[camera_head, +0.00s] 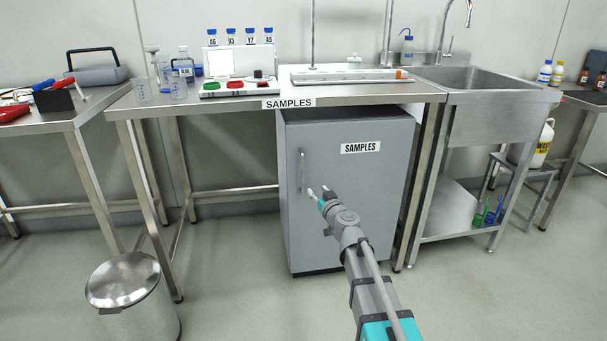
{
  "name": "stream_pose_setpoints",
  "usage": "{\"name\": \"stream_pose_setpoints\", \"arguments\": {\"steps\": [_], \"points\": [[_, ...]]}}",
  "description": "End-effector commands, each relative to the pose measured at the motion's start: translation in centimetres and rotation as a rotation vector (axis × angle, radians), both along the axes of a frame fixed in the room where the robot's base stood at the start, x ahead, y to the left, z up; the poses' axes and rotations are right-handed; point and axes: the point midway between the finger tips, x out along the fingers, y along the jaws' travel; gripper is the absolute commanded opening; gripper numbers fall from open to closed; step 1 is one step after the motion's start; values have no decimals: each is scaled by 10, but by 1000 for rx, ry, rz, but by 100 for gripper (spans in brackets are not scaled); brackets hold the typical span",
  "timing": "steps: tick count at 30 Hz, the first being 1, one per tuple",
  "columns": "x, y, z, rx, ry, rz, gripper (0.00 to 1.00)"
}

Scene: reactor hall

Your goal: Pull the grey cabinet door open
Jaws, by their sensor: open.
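The grey cabinet (345,235) stands on the floor under the steel bench, with a white "SAMPLES" label (360,147) on its door. The door looks shut. Its vertical metal handle (302,170) is on the left side of the door. My arm reaches up from the lower right, and my gripper (316,192) is in front of the door, just right of the handle's lower part. The gripper is open and looks small here; I cannot tell whether it touches the handle. The arm hides part of the door's lower right.
A steel bin (135,303) stands on the floor at lower left. A steel sink unit (497,127) stands close on the right. The floor before the cabinet's left side is clear.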

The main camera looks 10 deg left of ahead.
Motion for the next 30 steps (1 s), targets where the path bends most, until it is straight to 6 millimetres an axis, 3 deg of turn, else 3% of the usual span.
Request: {"name": "stream_pose_setpoints", "arguments": {"steps": [8, 30], "points": [[19, 9, 0, 0, 0, 1, 51], [111, 57, 0, 0, 0, 1, 51]]}}
